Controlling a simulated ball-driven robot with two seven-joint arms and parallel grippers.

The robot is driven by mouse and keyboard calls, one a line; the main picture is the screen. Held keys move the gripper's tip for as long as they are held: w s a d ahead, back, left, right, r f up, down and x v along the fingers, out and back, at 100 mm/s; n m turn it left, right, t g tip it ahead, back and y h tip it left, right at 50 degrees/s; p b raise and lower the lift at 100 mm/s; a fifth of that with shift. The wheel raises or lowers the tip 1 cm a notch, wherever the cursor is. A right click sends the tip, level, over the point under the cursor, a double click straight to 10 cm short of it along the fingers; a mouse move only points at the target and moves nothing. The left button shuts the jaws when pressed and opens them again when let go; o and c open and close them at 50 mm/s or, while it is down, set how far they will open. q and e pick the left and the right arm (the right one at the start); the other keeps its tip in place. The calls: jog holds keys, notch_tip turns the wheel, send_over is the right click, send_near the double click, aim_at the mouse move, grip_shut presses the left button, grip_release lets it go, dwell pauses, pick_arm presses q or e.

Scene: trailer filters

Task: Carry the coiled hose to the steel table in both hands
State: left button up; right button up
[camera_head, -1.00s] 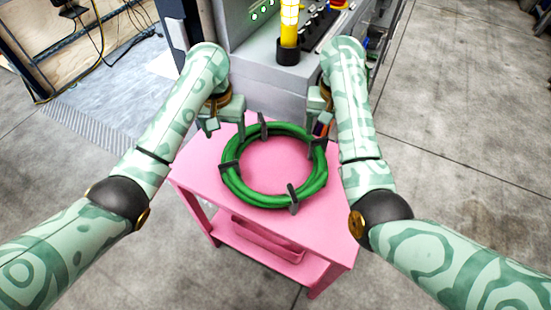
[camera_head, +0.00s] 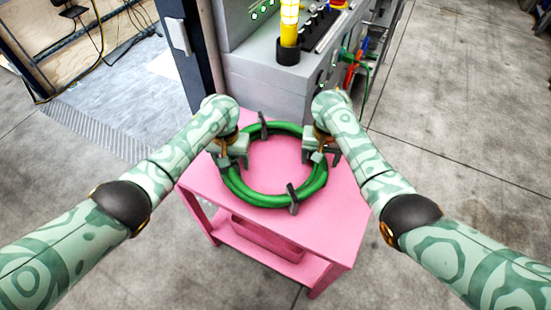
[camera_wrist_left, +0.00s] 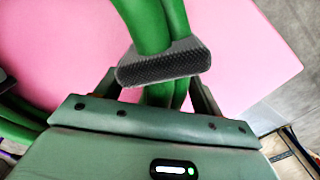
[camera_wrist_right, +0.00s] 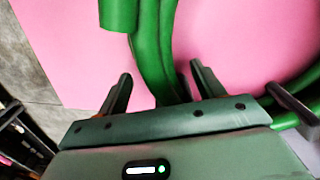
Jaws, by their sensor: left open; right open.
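The coiled green hose (camera_head: 266,200), bound with dark clips, lies flat on a pink cart (camera_head: 322,236). My left gripper (camera_head: 232,162) is open at the coil's left side. In the left wrist view, its fingers (camera_wrist_left: 158,92) stand either side of the hose (camera_wrist_left: 150,22), close to a dark clip (camera_wrist_left: 165,62). My right gripper (camera_head: 322,155) is open at the coil's right side. In the right wrist view, its fingers (camera_wrist_right: 162,88) straddle the hose (camera_wrist_right: 152,50). The grippers hide parts of the coil. I cannot make out a steel table.
A grey machine (camera_head: 262,98) with a yellow lamp (camera_head: 289,25) stands right behind the cart. A dark post (camera_head: 190,50) rises to its left. The concrete floor (camera_head: 455,110) at the right is clear. The cart has a lower shelf (camera_head: 262,258).

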pick_arm(q)
grip_shut()
pick_arm(e)
grip_shut()
pick_arm(q)
jog(key=shift+r, duration=0.15)
pick_arm(e)
jog(key=shift+r, duration=0.15)
